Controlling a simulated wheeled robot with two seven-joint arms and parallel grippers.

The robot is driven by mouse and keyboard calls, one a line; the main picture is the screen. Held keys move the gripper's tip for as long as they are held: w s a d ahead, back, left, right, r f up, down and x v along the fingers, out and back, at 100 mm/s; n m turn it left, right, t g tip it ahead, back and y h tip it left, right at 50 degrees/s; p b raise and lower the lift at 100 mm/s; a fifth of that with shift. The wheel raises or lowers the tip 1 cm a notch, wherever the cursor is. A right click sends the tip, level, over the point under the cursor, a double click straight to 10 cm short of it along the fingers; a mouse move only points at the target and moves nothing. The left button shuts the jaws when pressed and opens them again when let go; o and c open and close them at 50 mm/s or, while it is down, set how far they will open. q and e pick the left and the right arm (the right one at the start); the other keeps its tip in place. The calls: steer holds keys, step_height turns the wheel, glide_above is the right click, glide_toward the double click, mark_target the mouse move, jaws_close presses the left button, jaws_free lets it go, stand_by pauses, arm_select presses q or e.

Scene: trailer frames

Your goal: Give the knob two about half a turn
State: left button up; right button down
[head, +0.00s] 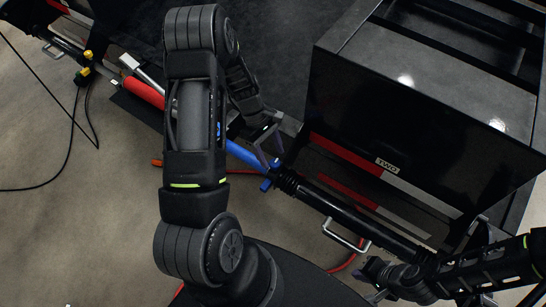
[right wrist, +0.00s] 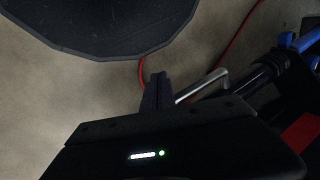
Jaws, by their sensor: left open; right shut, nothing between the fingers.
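A "TWO" label (head: 387,164) is on the red-and-white strip of the black trailer frame (head: 420,125). No part stands out clearly as knob two. A blue piece (head: 266,184) sits on the black bar below the label's left; a blue part also shows in the right wrist view (right wrist: 300,40). My left gripper (head: 268,150) is open at the blue section of the bar; I cannot tell whether it touches it. My right gripper (head: 372,278) is shut and empty at the lower right, below a bent metal handle (head: 345,238). Its closed fingers (right wrist: 157,90) are beside the handle (right wrist: 205,86) in the right wrist view.
The long black bar (head: 350,218) runs along the trailer's near side. A red cylinder (head: 143,91) and yellow fittings (head: 86,67) lie at the upper left. Dark cables and a red hose (head: 345,263) cross the floor. Open floor (head: 70,240) is at the left.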

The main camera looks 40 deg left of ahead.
arm_select(q)
steer(key=v, duration=0.5)
steer(key=shift+r, duration=0.15)
arm_select(e)
steer(key=shift+r, duration=0.2)
